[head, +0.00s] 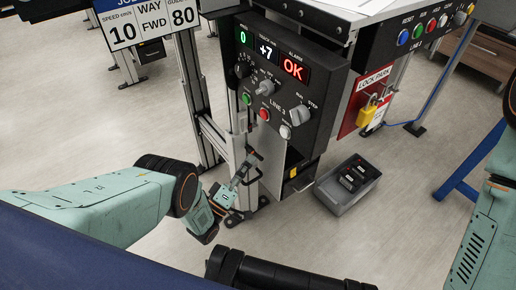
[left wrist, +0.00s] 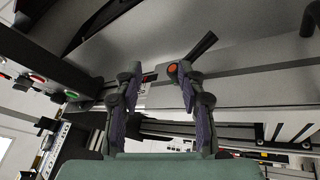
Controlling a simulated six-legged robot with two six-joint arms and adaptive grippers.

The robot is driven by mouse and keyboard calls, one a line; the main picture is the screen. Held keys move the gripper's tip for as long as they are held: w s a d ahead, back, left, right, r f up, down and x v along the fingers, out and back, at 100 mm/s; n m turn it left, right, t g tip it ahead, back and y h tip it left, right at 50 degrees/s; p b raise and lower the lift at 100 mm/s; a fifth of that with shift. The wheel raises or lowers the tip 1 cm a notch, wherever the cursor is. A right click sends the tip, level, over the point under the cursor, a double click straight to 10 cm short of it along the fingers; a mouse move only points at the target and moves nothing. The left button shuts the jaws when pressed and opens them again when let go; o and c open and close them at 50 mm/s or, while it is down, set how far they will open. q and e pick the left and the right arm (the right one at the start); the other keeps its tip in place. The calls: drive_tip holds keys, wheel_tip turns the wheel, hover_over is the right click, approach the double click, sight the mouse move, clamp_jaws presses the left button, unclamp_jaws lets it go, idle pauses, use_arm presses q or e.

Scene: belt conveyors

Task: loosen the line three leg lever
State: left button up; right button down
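The line three panel (head: 285,85) is a dark box marked LINE 3 on a grey metal leg. My left gripper (head: 248,166) is low beside this leg, under the panel's left side. In the left wrist view my left gripper (left wrist: 160,72) has its two fingers apart, with no object clearly held between them. A lever with a black handle (left wrist: 201,45) and an orange-red round end shows at the right fingertip. The finger partly covers it, and I cannot tell whether they touch. In the head view the lever is too small to tell from the gripper. My right gripper is not seen.
A grey bin (head: 348,187) with dark items stands on the floor right of the leg. A red lock board (head: 365,105) with a yellow padlock is behind it. A blue frame (head: 470,160) stands at the right. The floor between bin and frame is clear.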

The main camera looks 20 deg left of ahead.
use_arm(q)
drive_tip(key=shift+v, duration=1.95)
drive_tip(key=shift+d, duration=0.1)
